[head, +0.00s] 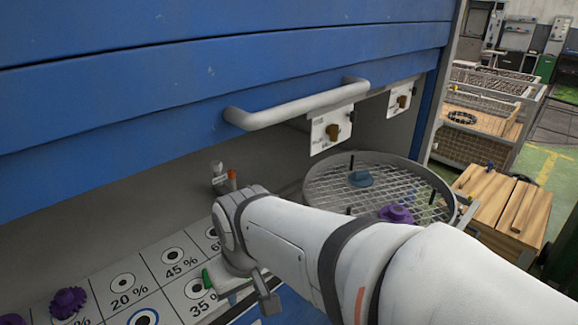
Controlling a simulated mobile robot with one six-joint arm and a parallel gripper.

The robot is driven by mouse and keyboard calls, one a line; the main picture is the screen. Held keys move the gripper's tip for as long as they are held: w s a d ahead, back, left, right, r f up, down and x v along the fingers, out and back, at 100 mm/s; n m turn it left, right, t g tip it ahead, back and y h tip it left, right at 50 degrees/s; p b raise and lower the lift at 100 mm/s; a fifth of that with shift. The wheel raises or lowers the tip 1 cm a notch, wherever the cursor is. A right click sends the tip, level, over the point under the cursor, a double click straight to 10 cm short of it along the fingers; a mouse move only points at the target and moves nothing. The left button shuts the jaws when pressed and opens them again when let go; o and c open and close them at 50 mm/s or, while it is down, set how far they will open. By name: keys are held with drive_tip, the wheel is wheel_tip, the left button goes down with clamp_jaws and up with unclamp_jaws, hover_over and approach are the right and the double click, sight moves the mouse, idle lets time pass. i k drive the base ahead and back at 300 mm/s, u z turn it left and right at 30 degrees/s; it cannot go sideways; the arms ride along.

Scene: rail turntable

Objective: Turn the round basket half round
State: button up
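The round basket (405,182) is a shallow wire-mesh dish with a grey rim, at the middle right under the raised blue cover.
The blue cover (200,85) with a grey bar handle (297,104) hangs above. White tags (332,129) hang below it. Purple gears (68,302) lie on the percentage board (122,283). A small green thing (207,279) is beside my gripper. A wooden crate (503,203) stands at right.

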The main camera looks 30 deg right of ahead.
sight(421, 172)
drive_tip(key=k, duration=0.3)
drive_tip(key=z, duration=2.1)
drive_tip(key=k, duration=0.8)
drive_tip(key=u, duration=0.35)
drive_tip(key=i, duration=1)
drive_tip(key=z, duration=0.6)
